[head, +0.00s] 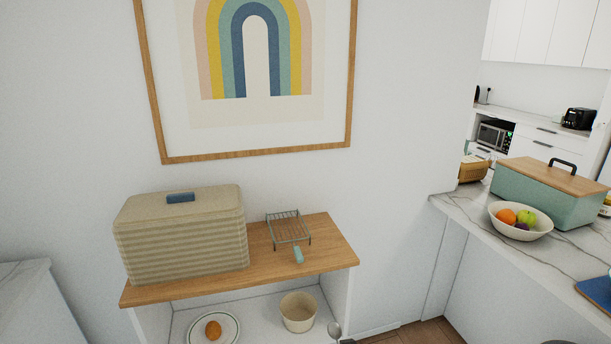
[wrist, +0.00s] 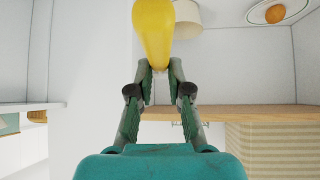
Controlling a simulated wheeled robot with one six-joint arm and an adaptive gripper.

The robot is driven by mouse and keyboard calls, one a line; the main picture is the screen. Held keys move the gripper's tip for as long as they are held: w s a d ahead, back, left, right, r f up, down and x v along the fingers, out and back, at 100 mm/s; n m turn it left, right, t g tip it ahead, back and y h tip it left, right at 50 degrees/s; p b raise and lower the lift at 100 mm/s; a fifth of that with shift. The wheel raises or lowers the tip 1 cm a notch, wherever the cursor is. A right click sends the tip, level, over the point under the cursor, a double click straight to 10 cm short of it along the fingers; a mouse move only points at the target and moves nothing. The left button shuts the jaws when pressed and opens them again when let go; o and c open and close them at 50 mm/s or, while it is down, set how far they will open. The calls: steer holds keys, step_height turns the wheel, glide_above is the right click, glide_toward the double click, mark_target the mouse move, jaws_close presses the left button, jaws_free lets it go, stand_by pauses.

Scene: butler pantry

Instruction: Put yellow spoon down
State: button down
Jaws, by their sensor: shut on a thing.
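The yellow spoon (wrist: 154,30) shows in the wrist view as a smooth, rounded yellow shape running off the top edge. My gripper (wrist: 160,70) is shut on its narrow end, one green-padded finger on each side. The rest of the spoon is cut off by the frame. Behind it in the wrist view, the cream bowl (wrist: 187,14) is partly covered by the spoon. No clearly yellow spoon shows in the head view; a small grey rounded thing (head: 335,329) at its bottom edge is too small to name.
A wooden-topped shelf (head: 330,252) bears a ribbed beige bread box (head: 180,240) and a wire rack (head: 288,228) with a teal handle. Below stand a cream bowl (head: 298,312) and a plate (head: 232,318) with an orange fruit. A marble counter (head: 465,212) is at right, with a fruit bowl (head: 520,225).

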steer(key=s+d+f, duration=0.3)
steer(key=s+f, duration=0.1)
steer(key=f, duration=0.2)
steer(key=s+d+f+m, duration=0.1)
steer(key=s+d+f, duration=0.2)
steer(key=f, duration=0.3)
steer(key=s+d+f+h, duration=0.1)
steer(key=s+d+f, duration=0.2)
steer(key=s+f, duration=0.1)
steer(key=shift+s+d+f+m, duration=0.3)
steer(key=shift+s+f, duration=0.1)
steer(key=shift+f, duration=0.5)
steer(key=shift+a, duration=0.15)
